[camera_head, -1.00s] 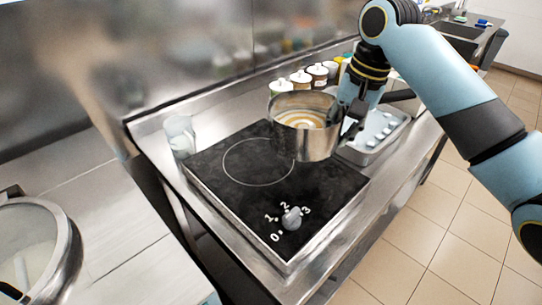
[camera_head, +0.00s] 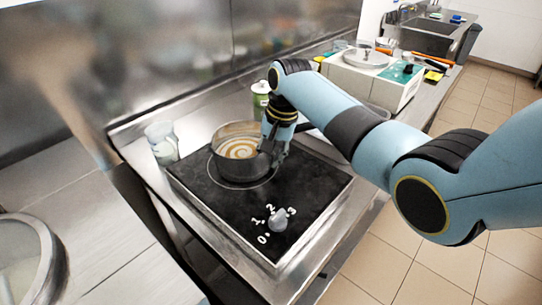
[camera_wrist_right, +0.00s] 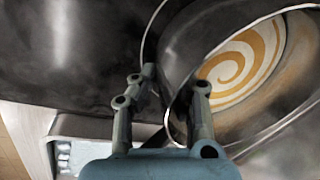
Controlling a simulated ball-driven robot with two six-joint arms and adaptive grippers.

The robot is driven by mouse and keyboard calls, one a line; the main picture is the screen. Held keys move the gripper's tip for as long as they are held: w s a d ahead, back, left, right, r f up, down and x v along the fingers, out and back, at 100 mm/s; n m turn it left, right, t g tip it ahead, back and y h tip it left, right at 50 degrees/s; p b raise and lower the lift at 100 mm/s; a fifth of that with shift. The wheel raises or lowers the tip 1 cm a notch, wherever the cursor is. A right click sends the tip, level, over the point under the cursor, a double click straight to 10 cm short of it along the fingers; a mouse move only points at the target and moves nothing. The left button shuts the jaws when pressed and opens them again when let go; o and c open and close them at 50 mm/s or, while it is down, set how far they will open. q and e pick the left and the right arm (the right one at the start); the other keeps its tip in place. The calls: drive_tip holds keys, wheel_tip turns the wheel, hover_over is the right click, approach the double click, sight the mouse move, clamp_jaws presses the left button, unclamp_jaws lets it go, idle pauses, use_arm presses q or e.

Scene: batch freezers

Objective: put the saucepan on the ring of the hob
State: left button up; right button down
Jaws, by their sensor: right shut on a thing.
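The saucepan (camera_head: 228,134) is a steel pot with an orange and white swirl inside; a dark handle shows partly behind my arm. It is upright over the ring (camera_head: 240,187) of the black hob (camera_head: 310,185), covering most of it. I cannot tell whether its base touches the hob or hovers slightly. My right gripper (camera_head: 274,156) is shut on the near-right side of the saucepan. In the right wrist view my right gripper's fingers (camera_wrist_right: 174,88) are at the pan wall (camera_wrist_right: 185,50), with the swirl inside beyond. My left gripper is not in view.
A glass jar (camera_head: 162,146) stands left of the hob and a green can (camera_head: 260,100) behind the pan. The hob knob (camera_head: 279,220) is at the front. A white appliance (camera_head: 370,80) stands farther along the counter. A round container (camera_head: 30,255) is at lower left.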

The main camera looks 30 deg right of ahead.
drive_tip(key=shift+w, duration=0.1)
drive_tip(key=c, duration=1.9)
unclamp_jaws()
drive_tip(key=shift+f, duration=0.1)
drive_tip(key=o, duration=0.4)
drive_tip(key=r, duration=0.4)
drive_tip(key=s+d+r, duration=0.1)
drive_tip(key=r, duration=0.3)
drive_tip(key=s+r, duration=0.1)
drive_tip(key=r, duration=0.3)
drive_tip(key=shift+d, duration=0.15)
drive_tip(key=shift+f, duration=0.1)
